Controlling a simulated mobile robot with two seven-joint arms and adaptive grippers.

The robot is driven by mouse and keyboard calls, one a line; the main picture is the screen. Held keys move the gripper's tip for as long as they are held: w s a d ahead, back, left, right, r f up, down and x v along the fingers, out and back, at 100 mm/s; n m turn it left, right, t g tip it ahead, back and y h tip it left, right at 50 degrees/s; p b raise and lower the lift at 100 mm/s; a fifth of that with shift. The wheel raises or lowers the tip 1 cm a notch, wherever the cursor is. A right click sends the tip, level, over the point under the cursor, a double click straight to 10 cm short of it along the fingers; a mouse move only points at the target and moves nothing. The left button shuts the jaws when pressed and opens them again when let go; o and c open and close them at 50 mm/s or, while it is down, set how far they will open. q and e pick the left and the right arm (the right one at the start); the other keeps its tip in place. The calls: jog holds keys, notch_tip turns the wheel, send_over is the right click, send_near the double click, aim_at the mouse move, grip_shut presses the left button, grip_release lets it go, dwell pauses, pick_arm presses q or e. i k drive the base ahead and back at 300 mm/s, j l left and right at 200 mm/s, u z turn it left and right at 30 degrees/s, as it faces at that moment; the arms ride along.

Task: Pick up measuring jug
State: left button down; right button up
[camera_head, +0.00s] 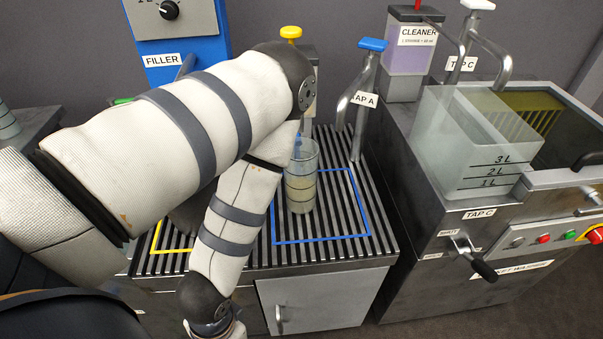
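A clear cylindrical vessel (301,187), which looks like the measuring jug, stands upright on the slatted rack inside or at the edge of the blue outline (366,205). It has band-like marks and something yellowish in its lower part. One of my arms comes in from the left, bends high in front of the filler and runs down to the bottom edge, just left of the vessel. Neither gripper shows; that arm's end is cut off by the bottom edge.
Tap A (367,85) stands behind the rack (340,253). At right are a clear tank (440,120) marked in litres, a cleaner bottle (408,60) and the bucket washer (520,265). The filler (200,45) is at back left. The rack's right side is clear.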

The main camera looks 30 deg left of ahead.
aim_at(300, 176)
jog(key=u, duration=2.6)
jog(key=z, duration=1.45)
jog(key=k+l+u, duration=0.1)
jog(key=l+u, duration=0.15)
jog(key=l, duration=1)
